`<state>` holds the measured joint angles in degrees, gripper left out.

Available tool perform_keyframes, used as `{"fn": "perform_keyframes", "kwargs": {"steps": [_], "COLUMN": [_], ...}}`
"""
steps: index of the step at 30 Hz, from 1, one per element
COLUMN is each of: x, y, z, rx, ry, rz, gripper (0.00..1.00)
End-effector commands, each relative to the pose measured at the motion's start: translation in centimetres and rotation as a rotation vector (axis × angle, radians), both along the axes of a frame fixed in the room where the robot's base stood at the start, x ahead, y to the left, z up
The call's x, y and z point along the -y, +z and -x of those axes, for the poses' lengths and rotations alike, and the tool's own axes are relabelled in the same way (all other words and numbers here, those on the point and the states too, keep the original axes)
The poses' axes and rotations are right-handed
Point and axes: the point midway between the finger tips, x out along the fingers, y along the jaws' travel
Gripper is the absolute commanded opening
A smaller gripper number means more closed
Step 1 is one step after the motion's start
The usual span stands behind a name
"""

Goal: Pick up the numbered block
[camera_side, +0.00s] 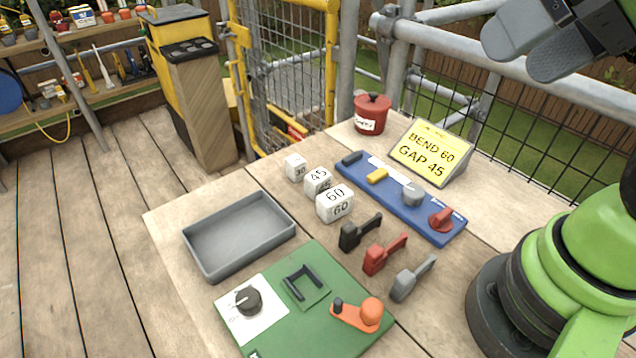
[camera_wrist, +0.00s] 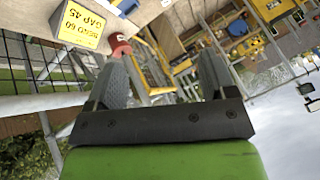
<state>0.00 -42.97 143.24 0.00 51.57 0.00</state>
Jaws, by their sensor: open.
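Three white numbered blocks stand in a diagonal row on the wooden table in the side view. The smallest, marked 30 (camera_side: 296,167), is at the back left. The middle one, marked 45 (camera_side: 318,181), is beside it. The largest, marked 60 (camera_side: 335,204), is nearest the front. A yellow sign (camera_side: 428,153) reads "BEND 60 GAP 45"; it also shows in the wrist view (camera_wrist: 82,26). My gripper (camera_side: 535,45) is high at the upper right, far from the blocks. In the wrist view its two fingers (camera_wrist: 162,80) are apart with nothing between them.
A grey empty tray (camera_side: 240,236) lies left of the blocks. A green board (camera_side: 305,318) with a dial and an orange crank is in front. Black (camera_side: 358,232), red (camera_side: 384,254) and grey (camera_side: 412,278) handled pieces, a blue rail (camera_side: 400,197) and a red pot (camera_side: 372,114) stand nearby.

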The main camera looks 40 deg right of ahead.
Motion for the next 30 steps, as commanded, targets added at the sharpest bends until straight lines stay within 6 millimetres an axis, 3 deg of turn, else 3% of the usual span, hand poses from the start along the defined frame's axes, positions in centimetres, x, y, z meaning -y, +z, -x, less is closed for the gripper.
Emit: {"fn": "perform_keyframes", "kwargs": {"steps": [5, 8, 13, 17, 23, 30], "x": [0.0, -0.1, -0.4, -0.9, -2.0, -3.3], "y": [0.2, 0.6, 0.5, -1.0, -5.8, -14.2], "z": [-0.8, -2.6, -7.8, -12.1, -18.2, -23.1], "rx": [-0.019, -0.06, -0.164, -0.245, -0.371, -0.506], "ry": [0.012, 0.036, 0.104, 0.162, 0.254, 0.364], "rz": [0.008, 0.028, 0.084, 0.128, 0.195, 0.27], "gripper": [0.78, 0.78, 0.78, 0.78, 0.78, 0.78]}}
